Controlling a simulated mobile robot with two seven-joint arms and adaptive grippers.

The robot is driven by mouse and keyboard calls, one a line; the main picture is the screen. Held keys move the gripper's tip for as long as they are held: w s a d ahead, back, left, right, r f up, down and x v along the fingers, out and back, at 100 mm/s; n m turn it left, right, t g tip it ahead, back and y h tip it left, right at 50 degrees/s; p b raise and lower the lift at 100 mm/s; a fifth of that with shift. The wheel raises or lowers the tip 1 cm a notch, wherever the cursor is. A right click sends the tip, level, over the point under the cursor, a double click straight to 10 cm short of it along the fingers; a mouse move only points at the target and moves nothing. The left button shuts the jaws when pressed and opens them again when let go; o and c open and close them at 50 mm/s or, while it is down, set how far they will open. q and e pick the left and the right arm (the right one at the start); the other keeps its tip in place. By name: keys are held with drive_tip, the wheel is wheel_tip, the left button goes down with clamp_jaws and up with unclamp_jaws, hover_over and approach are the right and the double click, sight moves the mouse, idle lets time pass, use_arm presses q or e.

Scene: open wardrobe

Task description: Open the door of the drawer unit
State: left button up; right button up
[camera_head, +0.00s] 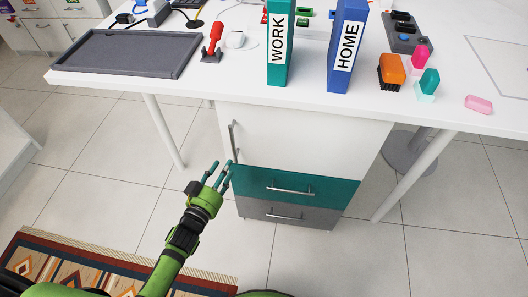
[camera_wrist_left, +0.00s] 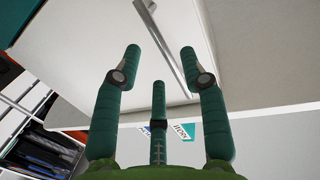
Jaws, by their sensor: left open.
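The drawer unit stands under the desk. Its white door (camera_head: 300,138) looks closed, above a teal drawer (camera_head: 300,188) and a grey drawer (camera_head: 288,214). A vertical metal door handle (camera_head: 233,138) is at the door's left edge. My left gripper (camera_head: 221,170) is open and empty, just below and left of the handle, by the unit's front left edge. In the left wrist view the handle (camera_wrist_left: 170,45) runs slantwise beyond the gap between the open fingers (camera_wrist_left: 160,68), with the white door (camera_wrist_left: 95,60) behind. I see no contact. My right gripper is not in view.
The white desk (camera_head: 235,90) carries a grey tray (camera_head: 130,52), WORK (camera_head: 278,45) and HOME (camera_head: 346,50) binders and small items. Desk legs (camera_head: 165,130) flank the unit. Tiled floor (camera_head: 110,185) in front is clear, with a patterned rug (camera_head: 100,265) at lower left.

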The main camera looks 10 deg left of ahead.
sight(234, 148)
use_arm(q)
drive_tip(key=shift+t, duration=0.4)
drive_tip(key=w, duration=0.1)
drive_tip(key=w+d+r, duration=0.1)
drive_tip(key=w, duration=0.1)
drive_tip(key=w+r, duration=0.1)
drive_tip(key=shift+w+d+r, duration=0.15)
drive_tip(key=shift+w+r, duration=0.05)
drive_tip(key=shift+w, duration=0.15)
drive_tip(key=shift+x, duration=1.05)
drive_tip(key=shift+w+d, duration=0.2)
drive_tip(key=shift+w, duration=0.1)
clamp_jaws()
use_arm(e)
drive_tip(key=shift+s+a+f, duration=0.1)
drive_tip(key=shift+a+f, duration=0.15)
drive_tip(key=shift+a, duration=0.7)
